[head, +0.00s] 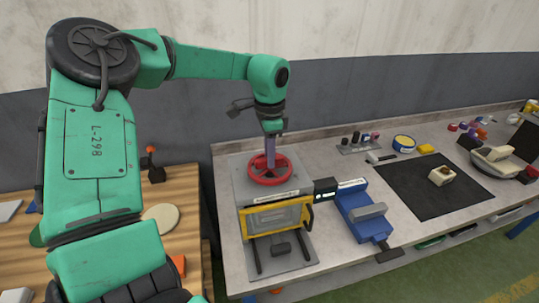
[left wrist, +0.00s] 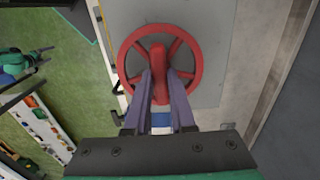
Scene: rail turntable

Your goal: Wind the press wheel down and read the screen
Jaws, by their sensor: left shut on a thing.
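The red press wheel (head: 268,180) lies flat on top of the grey press (head: 241,180) on the bench. My left gripper (head: 271,154) comes down on it from above. In the left wrist view its purple fingers are shut on the raised red bar across the middle of the wheel (left wrist: 160,67). A yellow-framed panel (head: 277,216) is on the press front. A small black box with a pale strip (head: 326,188) sits at the press's right; it may be the screen, but no reading is legible. My right gripper is not in view.
A blue vise (head: 366,212) stands right of the press. A black mat (head: 430,187) with a beige block (head: 441,175) lies farther right. A yellow-and-blue tape roll (head: 404,142) and small parts are along the back. A wooden table (head: 177,195) is at left.

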